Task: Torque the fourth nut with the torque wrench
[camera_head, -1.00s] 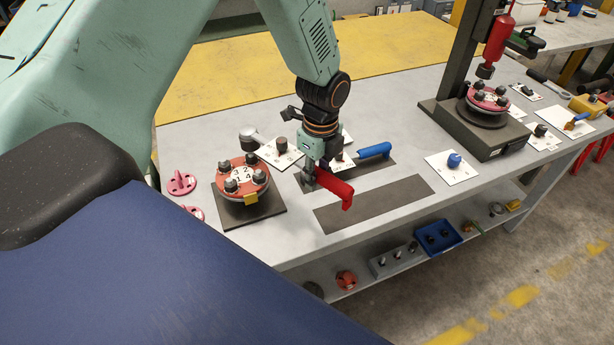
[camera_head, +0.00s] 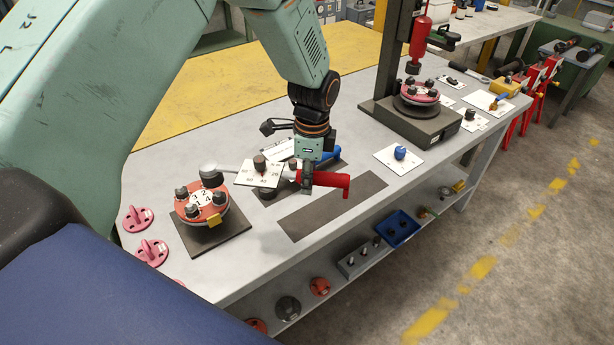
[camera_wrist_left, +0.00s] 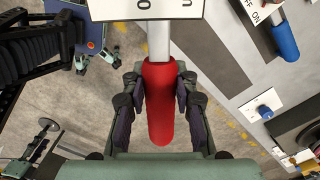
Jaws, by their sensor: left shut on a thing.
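My left gripper (camera_head: 307,178) is shut on the red handle of the torque wrench (camera_head: 331,181). The wrist view shows the red grip (camera_wrist_left: 160,100) between both fingers (camera_wrist_left: 160,95). The wrench carries a white plate with a dark knob, and its round grey head is at the left, close above the flanged spool (camera_head: 187,212). The red spool flange has several dark nuts and a numbered white face, and sits on a dark square base (camera_head: 232,226). I cannot tell whether the head touches a nut. My right gripper is not in view.
A blue-handled tool (camera_head: 327,154) lies behind my gripper; its handle also shows in the wrist view (camera_wrist_left: 285,42). A dark empty mat (camera_head: 330,205) lies in front. A second spool (camera_head: 418,92) stands under a red tool at the back right. Pink flanged parts (camera_head: 150,251) lie at the left.

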